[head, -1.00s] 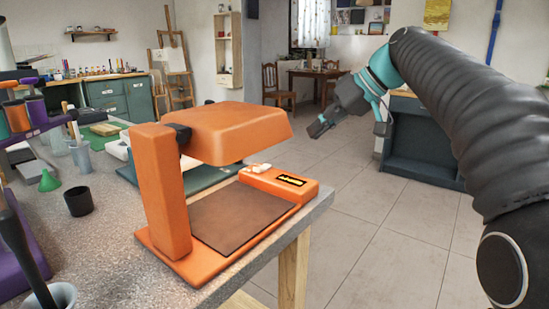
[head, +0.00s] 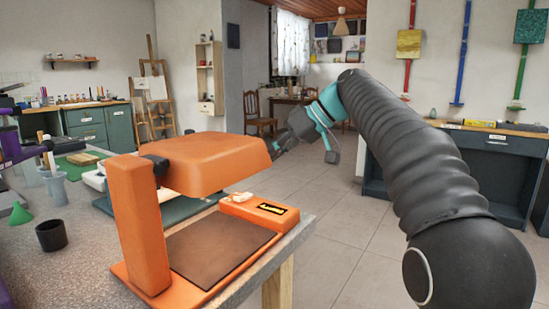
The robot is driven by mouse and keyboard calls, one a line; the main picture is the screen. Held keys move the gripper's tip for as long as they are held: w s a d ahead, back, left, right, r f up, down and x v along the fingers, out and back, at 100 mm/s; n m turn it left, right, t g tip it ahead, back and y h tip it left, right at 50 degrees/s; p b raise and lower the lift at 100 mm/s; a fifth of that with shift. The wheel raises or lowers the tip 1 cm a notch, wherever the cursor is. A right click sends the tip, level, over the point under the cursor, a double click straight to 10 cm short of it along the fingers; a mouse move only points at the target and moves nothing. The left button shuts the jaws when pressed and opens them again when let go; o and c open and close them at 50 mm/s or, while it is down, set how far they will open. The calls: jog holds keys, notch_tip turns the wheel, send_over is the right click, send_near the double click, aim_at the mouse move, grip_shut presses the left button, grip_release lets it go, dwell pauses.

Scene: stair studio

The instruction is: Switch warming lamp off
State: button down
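The orange warming lamp (head: 142,225) stands at the right end of the speckled grey worktop. Its wide orange hood (head: 212,163) hangs over a dark brown plate (head: 220,250). A low orange box at the plate's far right carries a pale switch (head: 240,197) and a black and yellow label (head: 272,208). Whether the lamp is lit cannot be told. My gripper (head: 276,148) is in the air beyond and right of the hood, clear of the lamp. It is small, seen side-on and partly hidden by my wrist, so its opening is unclear.
A black cup (head: 51,235), a green funnel (head: 19,214) and a grey cup with tools (head: 56,188) stand left of the lamp. The worktop (head: 75,275) ends just right of the lamp. Tiled floor is open beyond; a dark cabinet (head: 490,180) stands at the right.

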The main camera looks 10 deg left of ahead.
send_over(243, 197)
jog(key=d, duration=0.2)
notch_tip(243, 197, down, 4)
jog(key=shift+s+d+f+b, duration=0.15)
jog(key=shift+f+b, duration=0.1)
jog(key=shift+b, duration=0.05)
jog(key=shift+s+a+f+b, duration=0.1)
jog(key=shift+s+f+b, duration=0.1)
jog(key=shift+f, duration=0.3)
jog(key=shift+s+a+f+b, duration=0.1)
jog(key=shift+s+f+b, duration=0.05)
jog(key=shift+f, duration=0.35)
jog(key=shift+s+a+f, duration=0.1)
jog(key=shift+s+f, duration=0.05)
jog(key=shift+f, duration=0.3)
jog(key=shift+s+a+f, duration=0.1)
jog(key=shift+s+f, duration=0.05)
jog(key=shift+f, duration=0.25)
jog(key=shift+d, duration=0.1)
